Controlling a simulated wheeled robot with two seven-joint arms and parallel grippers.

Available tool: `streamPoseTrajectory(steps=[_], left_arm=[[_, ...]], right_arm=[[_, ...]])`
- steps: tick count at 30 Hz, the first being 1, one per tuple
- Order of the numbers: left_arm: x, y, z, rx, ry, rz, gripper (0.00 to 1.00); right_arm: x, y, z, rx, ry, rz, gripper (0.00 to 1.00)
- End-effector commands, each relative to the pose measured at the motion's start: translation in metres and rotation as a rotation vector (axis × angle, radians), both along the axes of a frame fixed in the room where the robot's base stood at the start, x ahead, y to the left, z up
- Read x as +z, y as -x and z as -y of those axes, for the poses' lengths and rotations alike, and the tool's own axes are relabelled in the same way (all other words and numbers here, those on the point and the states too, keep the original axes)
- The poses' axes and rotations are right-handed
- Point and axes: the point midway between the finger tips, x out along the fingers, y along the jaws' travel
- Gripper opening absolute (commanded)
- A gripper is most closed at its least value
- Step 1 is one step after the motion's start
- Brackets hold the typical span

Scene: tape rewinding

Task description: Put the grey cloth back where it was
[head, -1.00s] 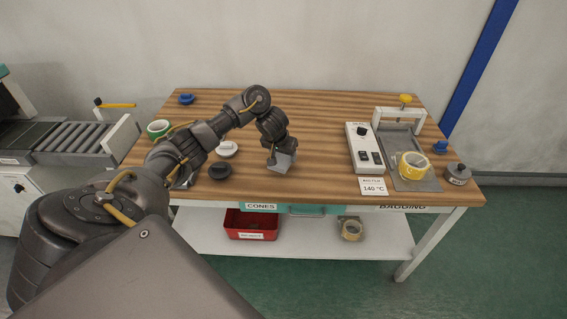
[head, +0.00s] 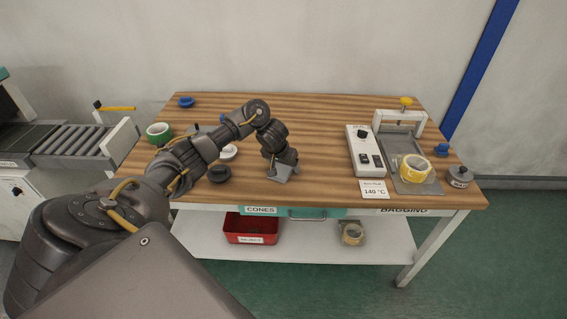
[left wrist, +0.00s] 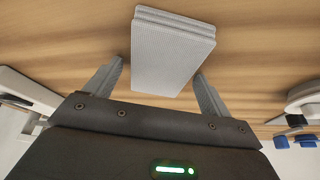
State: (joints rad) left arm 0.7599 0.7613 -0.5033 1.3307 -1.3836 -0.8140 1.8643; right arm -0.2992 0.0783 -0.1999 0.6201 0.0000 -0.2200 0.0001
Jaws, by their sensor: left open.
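The grey cloth (left wrist: 172,55) is a light grey, ribbed, folded block in the left wrist view. It lies over the wood tabletop, between or just beyond my two fingers; I cannot tell its exact depth. My left gripper (head: 282,174) is open, low over the front middle of the table. Its fingers stand on either side of the cloth, with visible gaps. In the head view the gripper largely hides the cloth and I cannot separate the two clearly. My right gripper is not in view.
Left of the gripper are a dark knob-like disc (head: 219,173), a white disc (head: 228,152) and a green tape roll (head: 159,132). Right stand a white control box (head: 363,150) and a yellow tape roll (head: 413,168). The middle and back of the wooden table (head: 310,112) are clear.

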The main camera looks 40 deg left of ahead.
Motion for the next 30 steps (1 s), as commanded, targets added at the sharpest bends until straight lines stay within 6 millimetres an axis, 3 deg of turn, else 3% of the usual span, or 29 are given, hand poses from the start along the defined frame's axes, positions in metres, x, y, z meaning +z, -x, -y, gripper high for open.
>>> streamPoseTrajectory(steps=[7, 12, 18, 24, 30], left_arm=[[0.033, 0.009, 0.002, -0.004, -0.002, 0.003, 0.83], [0.07, 0.022, 0.005, -0.004, -0.005, 0.004, 0.83], [0.1, 0.036, 0.009, -0.003, -0.003, 0.002, 0.83], [0.113, 0.043, 0.011, -0.002, -0.001, 0.002, 0.83], [0.114, 0.045, 0.012, 0.0, 0.0, 0.0, 0.83]], right_arm=[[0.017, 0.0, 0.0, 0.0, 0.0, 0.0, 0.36], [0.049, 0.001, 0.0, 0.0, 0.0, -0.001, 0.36], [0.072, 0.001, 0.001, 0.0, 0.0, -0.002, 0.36], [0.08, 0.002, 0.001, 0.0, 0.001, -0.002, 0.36], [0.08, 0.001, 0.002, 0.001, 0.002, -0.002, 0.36]])
